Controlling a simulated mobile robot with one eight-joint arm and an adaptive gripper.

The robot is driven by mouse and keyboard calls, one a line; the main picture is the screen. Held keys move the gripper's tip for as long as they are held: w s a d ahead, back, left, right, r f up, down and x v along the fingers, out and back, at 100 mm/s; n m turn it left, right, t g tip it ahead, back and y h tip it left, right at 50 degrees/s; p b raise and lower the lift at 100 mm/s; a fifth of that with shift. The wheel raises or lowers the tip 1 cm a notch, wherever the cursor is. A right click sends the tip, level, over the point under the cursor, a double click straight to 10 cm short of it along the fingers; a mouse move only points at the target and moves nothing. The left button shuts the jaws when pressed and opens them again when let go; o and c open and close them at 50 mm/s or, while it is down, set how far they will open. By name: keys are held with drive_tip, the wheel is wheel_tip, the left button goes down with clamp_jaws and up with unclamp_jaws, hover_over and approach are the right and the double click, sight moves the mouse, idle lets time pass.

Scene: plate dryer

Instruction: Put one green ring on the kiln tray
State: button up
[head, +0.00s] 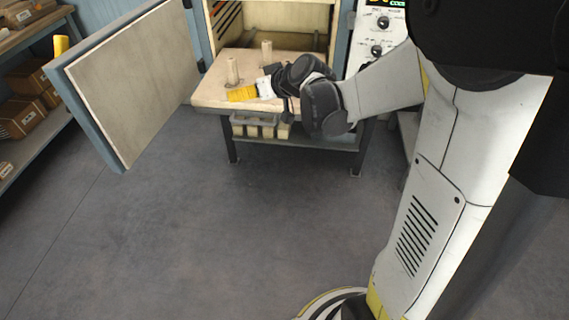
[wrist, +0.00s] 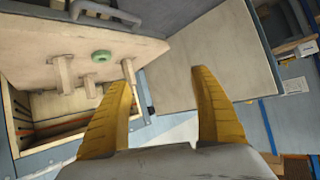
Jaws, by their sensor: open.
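The pale kiln tray (head: 213,98) sits in front of the open kiln, with upright posts (head: 233,71) on it. In the wrist view the tray (wrist: 135,45) is seen tilted, with several posts (wrist: 65,73). One green ring (wrist: 101,56) lies flat on the tray near the posts, not around any of them. I cannot make the ring out in the head view. My gripper (head: 242,94) is low over the tray's front part. In the wrist view its yellow fingers (wrist: 164,77) are wide apart with nothing between them. The ring is beyond the left finger, apart from it.
The kiln door (head: 130,82) stands open at the left. The kiln chamber (head: 283,22) is behind the tray, and a control panel (head: 381,28) is to its right. A shelf with boxes (head: 22,115) is at the far left. The floor in front is clear.

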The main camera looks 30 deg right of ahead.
drive_tip(key=s+a+m+g+h, duration=0.1)
drive_tip(key=s+g+h, duration=0.1)
drive_tip(key=s, duration=1.2)
drive_tip(key=s+a+m+g+h, duration=0.1)
drive_tip(key=s+a+g, duration=0.1)
drive_tip(key=s, duration=1.2)
drive_tip(key=shift+s+a+f+h, duration=0.15)
drive_tip(key=shift+s+a+h, duration=0.05)
drive_tip(key=shift+s+h, duration=0.2)
drive_tip(key=shift+c, duration=0.2)
